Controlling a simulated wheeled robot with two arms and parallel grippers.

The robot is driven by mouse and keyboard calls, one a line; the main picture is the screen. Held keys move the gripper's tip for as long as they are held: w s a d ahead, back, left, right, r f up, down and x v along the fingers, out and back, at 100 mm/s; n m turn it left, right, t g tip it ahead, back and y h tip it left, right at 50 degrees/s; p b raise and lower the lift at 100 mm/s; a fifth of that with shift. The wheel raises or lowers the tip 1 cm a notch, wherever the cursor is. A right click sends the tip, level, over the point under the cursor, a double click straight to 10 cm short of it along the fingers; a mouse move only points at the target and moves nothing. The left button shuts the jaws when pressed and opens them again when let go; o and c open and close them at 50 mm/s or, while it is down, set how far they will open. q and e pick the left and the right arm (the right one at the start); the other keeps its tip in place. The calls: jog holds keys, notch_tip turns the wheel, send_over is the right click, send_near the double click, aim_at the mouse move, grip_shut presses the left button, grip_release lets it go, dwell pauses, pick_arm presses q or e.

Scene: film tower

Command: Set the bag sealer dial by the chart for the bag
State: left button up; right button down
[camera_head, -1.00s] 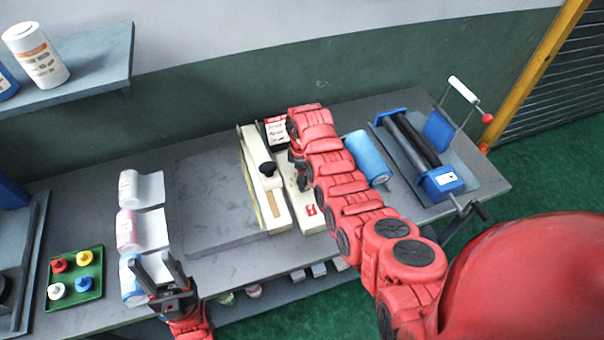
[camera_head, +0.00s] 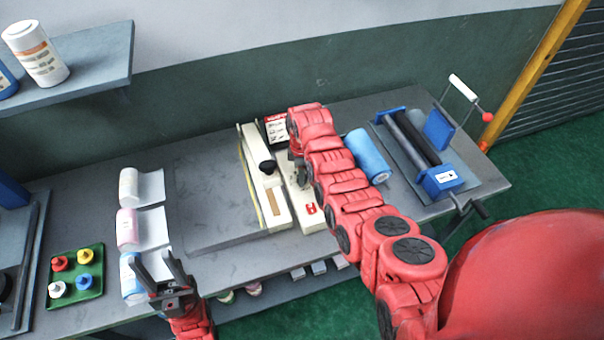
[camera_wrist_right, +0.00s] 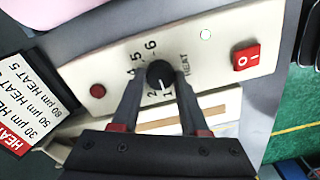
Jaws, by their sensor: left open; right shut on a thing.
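The bag sealer (camera_head: 270,190) is a long cream machine on the bench. In the right wrist view its black dial (camera_wrist_right: 160,75) has a white mark pointing down, near the 1; numbers up to 6 ring it. My right gripper (camera_wrist_right: 159,92) is shut on the dial, one finger on each side; in the head view my arm hides this. The heat chart (camera_wrist_right: 32,100) beside it lists 30, 50 and 80 µm; 80 µm reads HEAT 5, the other values are cut off. My left gripper (camera_head: 153,264) is open and empty by the blue-marked roll (camera_head: 129,285).
A red switch (camera_wrist_right: 246,58) and a red round light (camera_wrist_right: 97,90) are on the sealer panel. White (camera_head: 128,187) and pink (camera_head: 128,230) rolls, a green tray (camera_head: 76,299) with coloured knobs, a blue roll (camera_head: 368,158) and a blue-ended roller device (camera_head: 440,181) share the bench.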

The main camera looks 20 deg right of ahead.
jog(key=shift+w+f+m+b, duration=0.1)
jog(key=shift+f+m+b, duration=0.1)
jog(key=shift+m+b, duration=0.7)
jog(key=m+b, duration=0.4)
jog(key=b, duration=0.1)
jog(key=m+b, duration=0.2)
jog(key=shift+r+m, duration=0.1)
jog(key=shift+m, duration=0.2)
jog(key=m, duration=0.3)
jog(key=shift+r+m, duration=0.1)
jog(key=shift+m, duration=0.2)
jog(key=m, duration=0.4)
jog(key=shift+m, duration=0.3)
jog(key=m, duration=0.8)
jog(key=shift+m, duration=0.5)
